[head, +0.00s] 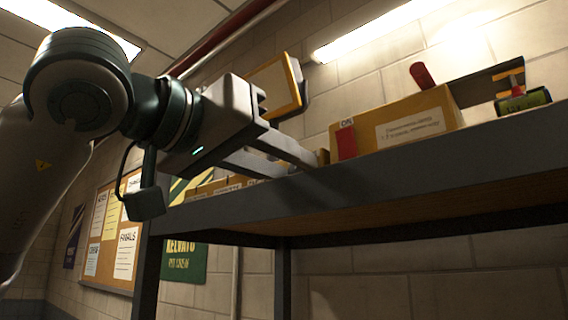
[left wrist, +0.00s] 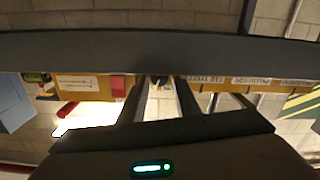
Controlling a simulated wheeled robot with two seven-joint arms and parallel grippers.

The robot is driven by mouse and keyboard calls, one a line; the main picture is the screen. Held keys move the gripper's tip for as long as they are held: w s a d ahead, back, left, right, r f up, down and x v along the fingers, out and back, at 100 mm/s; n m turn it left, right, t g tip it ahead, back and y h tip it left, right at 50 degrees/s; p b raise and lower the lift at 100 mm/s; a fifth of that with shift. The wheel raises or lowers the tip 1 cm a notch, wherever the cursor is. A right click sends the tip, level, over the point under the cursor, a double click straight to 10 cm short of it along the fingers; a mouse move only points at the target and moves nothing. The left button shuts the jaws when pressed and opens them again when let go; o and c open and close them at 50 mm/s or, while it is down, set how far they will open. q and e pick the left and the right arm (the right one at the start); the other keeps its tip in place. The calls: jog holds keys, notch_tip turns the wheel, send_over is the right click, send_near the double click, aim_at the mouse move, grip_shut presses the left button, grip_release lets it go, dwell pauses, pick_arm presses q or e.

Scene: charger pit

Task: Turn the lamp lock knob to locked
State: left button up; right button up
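My left gripper (head: 298,165) reaches in from the left at the shelf's front edge, fingers apart. In the left wrist view its two fingers (left wrist: 160,100) are spread, with a small dark piece (left wrist: 160,79) showing between them by the shelf edge; I cannot tell whether it is the lock knob. A yellow-framed panel (head: 275,86), perhaps the lamp, stands behind the gripper, partly hidden by it. No lamp lock knob can be made out clearly, nor its setting. My right gripper is not in view.
The dark shelf edge (head: 420,155) runs just in front of the fingers; it crosses the left wrist view (left wrist: 100,50). On the shelf are a yellow box (head: 400,124) with a red tag, a red handle (head: 421,75) and a green cylinder (head: 524,101) with an orange top. Space below the shelf is open.

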pick_arm(q)
jog(key=shift+s+a, duration=0.1)
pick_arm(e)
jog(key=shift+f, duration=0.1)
